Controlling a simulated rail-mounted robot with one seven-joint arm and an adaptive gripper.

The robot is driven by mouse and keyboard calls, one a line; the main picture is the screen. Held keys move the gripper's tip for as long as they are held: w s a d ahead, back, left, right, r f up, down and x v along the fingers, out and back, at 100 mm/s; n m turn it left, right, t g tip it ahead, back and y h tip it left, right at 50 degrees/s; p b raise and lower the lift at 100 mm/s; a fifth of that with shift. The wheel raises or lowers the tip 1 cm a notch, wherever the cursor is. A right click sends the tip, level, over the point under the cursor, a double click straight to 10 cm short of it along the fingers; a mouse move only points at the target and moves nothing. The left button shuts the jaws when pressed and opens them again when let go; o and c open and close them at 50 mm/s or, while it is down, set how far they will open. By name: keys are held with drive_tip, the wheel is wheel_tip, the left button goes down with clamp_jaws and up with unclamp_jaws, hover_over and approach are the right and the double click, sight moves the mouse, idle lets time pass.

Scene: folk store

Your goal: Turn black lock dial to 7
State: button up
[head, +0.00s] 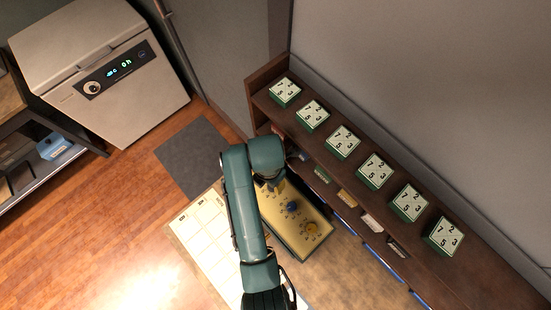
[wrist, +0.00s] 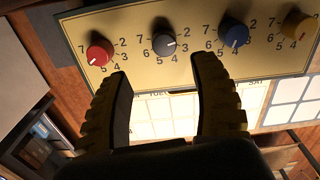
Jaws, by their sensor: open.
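The black lock dial (wrist: 164,43) is a dark round knob on a yellow panel (wrist: 200,75), with numbers 2 to 7 printed around it. Its white mark seems to point toward the 3 side, but is too small to read surely. My gripper (wrist: 162,78) is open and empty, its yellow-backed fingers spread just below the black dial in the wrist view, apart from it. A red dial (wrist: 99,52) is to the left; a blue dial (wrist: 234,36) and a yellow dial (wrist: 297,26) are to the right. In the head view my arm hides the black dial.
The panel box (head: 322,231) stands on a bench beside a white grid sheet (head: 197,229). A dark shelf (head: 330,165) runs along the wall with several green number blocks (head: 343,141) on top. A beige appliance (head: 100,70) stands at upper left.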

drive_tip(key=shift+d+f+n, duration=0.4)
drive_tip(key=shift+d+f, duration=0.05)
drive_tip(key=shift+d, duration=0.05)
wheel_tip(320, 180, down, 7)
drive_tip(key=shift+f, duration=0.1)
drive_tip(key=shift+a, duration=0.1)
clamp_jaws()
